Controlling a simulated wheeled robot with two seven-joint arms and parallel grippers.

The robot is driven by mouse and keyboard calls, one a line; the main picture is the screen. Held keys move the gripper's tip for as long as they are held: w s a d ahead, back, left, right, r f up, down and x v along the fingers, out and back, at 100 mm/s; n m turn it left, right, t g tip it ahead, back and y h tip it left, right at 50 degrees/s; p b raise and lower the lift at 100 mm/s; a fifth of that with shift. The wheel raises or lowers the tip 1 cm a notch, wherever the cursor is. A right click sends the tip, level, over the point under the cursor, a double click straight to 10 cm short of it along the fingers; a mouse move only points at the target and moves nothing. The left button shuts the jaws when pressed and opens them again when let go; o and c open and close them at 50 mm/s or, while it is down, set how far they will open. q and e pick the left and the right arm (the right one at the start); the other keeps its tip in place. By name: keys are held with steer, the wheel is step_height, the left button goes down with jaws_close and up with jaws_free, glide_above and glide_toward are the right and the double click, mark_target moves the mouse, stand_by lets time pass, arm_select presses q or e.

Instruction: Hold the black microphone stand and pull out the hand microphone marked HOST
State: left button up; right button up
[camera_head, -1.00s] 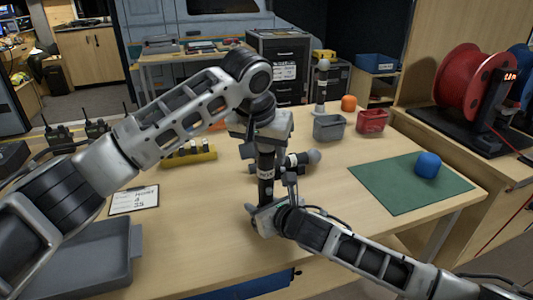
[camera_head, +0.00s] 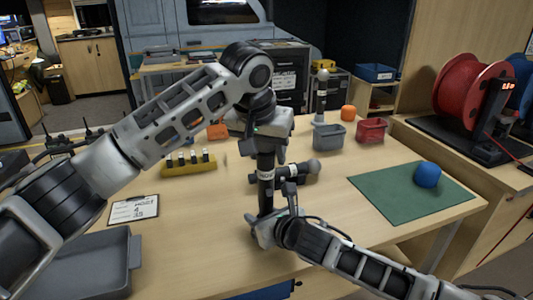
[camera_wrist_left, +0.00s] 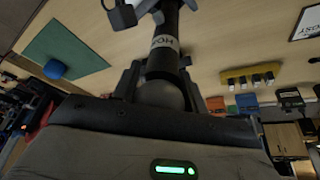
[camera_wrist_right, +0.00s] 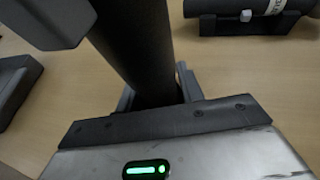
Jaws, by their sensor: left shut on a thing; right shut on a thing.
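The black hand microphone (camera_head: 266,176) stands upright, grey head up, with a white band. In the left wrist view the band on the microphone (camera_wrist_left: 164,42) reads "HO", the rest turned away. My left gripper (camera_head: 265,150) is shut around it just below the head, from above. Below it is the dark upright microphone stand (camera_head: 265,205). My right gripper (camera_head: 268,226) is shut on the stand low down, near the tabletop. In the right wrist view a thick dark tube, the stand (camera_wrist_right: 135,45), runs between the fingers. I cannot tell whether the microphone's lower end is still inside the stand.
Another microphone (camera_head: 299,170) lies in a cradle close to the right of the stand. A yellow rack (camera_head: 188,168), clipboard (camera_head: 134,208) and grey tray (camera_head: 90,265) are left. A green mat (camera_head: 400,198) with a blue ball (camera_head: 428,174) is right. Bins (camera_head: 328,136) stand behind.

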arm_select(q)
steer(key=shift+r, duration=0.9)
steer(key=shift+r, duration=1.4)
arm_select(e)
steer(key=o, duration=1.1)
